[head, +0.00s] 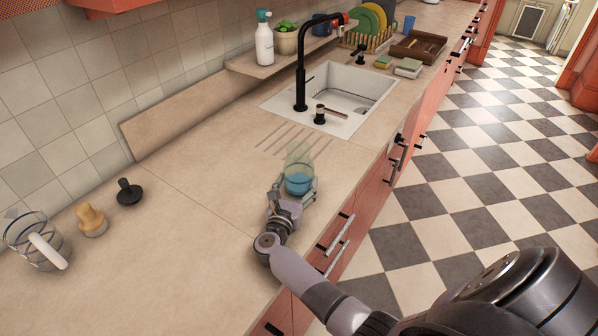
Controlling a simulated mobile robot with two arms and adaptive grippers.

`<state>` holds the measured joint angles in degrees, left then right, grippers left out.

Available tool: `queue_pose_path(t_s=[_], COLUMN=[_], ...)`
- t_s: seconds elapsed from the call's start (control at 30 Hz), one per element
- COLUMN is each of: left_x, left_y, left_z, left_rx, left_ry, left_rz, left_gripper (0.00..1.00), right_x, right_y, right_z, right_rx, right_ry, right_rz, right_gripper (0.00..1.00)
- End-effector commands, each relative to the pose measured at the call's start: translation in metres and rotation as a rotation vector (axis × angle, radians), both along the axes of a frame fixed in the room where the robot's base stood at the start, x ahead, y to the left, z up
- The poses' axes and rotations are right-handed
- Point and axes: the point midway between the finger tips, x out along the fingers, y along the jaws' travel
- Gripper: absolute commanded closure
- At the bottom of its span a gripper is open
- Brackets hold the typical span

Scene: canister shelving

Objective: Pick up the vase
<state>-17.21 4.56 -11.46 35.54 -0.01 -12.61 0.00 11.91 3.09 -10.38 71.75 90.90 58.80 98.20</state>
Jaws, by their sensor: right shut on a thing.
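The vase (299,182) is a see-through vessel with a blue lower part and a pale greenish upper part. It stands upright at the counter's front side, near the grooved drain area before the sink. My right gripper (297,189) has its fingers closed around the lower part of the vase, one on each side. I cannot tell whether the vase's base touches the counter. My left gripper is not in view.
The beige counter (190,215) is clear around the vase. Behind are a sink (350,95) with a black tap (301,75) and a soap dispenser (320,114). At the left stand a glass jug (38,245), a wooden piece (92,219) and a black stopper (129,192).

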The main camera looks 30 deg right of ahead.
Motion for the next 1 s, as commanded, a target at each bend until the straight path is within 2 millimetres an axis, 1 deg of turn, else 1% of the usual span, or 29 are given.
queue_pose_path(t_s=[0.03,0.07,0.53,0.83,1.0], left_x=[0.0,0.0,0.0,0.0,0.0], left_y=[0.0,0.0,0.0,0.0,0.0], left_z=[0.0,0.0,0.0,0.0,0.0], left_rx=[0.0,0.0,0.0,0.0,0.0], left_ry=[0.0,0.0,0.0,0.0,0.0], left_rz=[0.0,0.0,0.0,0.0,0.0], left_gripper=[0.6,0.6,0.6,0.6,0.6], right_x=[0.0,0.0,0.0,0.001,0.001], right_y=[0.0,0.0,0.0,0.0,0.001], right_z=[0.0,0.0,0.0,0.003,0.015], right_rx=[0.0,0.0,0.0,-0.001,0.001], right_ry=[0.0,0.0,0.0,-0.003,-0.006], right_rz=[0.0,0.0,0.0,0.0,-0.001], right_gripper=[0.42,0.44,0.75,0.75,0.75])
